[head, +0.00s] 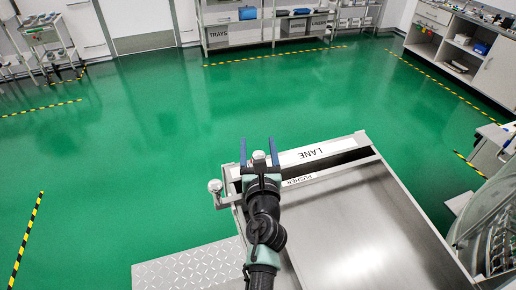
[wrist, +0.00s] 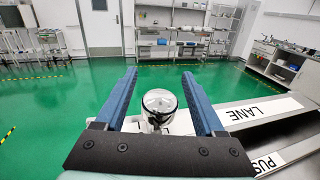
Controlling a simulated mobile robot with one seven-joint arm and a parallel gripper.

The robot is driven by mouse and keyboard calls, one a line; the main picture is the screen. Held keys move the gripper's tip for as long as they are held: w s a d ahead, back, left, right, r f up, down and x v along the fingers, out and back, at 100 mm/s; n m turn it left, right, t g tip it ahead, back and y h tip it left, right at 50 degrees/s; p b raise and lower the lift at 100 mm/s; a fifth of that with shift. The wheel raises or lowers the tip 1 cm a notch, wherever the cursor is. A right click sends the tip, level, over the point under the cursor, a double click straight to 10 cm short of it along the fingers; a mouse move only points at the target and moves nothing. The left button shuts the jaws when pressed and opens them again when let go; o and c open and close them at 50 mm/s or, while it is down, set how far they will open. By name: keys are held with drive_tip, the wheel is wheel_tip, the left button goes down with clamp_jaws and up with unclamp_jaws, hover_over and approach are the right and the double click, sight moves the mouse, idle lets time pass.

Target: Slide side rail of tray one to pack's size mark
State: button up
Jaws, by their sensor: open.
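My gripper (head: 258,148) is open, with two blue fingers pointing away over the far left corner of a steel bench. The wrist view shows both fingers (wrist: 160,85) apart. A round metal knob (wrist: 160,103) stands between them, with a gap on each side. The knob also shows in the head view (head: 259,157). I cannot tell what the knob is fixed to. No side rail, tray one, pack or size mark can be made out for certain in either view.
The steel bench (head: 350,225) carries a LANE strip (head: 312,153) and a PUSHER bar (head: 298,181). A second knob (head: 215,186) sticks out at its left. A TRAYS shelf (head: 230,35) stands at the back. A glass-fronted machine (head: 490,235) is at right. Green floor is open beyond.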

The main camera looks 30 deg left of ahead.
drive_tip(key=shift+s+d, duration=0.35)
drive_tip(key=shift+s, duration=0.05)
drive_tip(key=b+v, duration=0.1)
drive_tip(key=v, duration=1.1)
drive_tip(key=shift+a, duration=0.15)
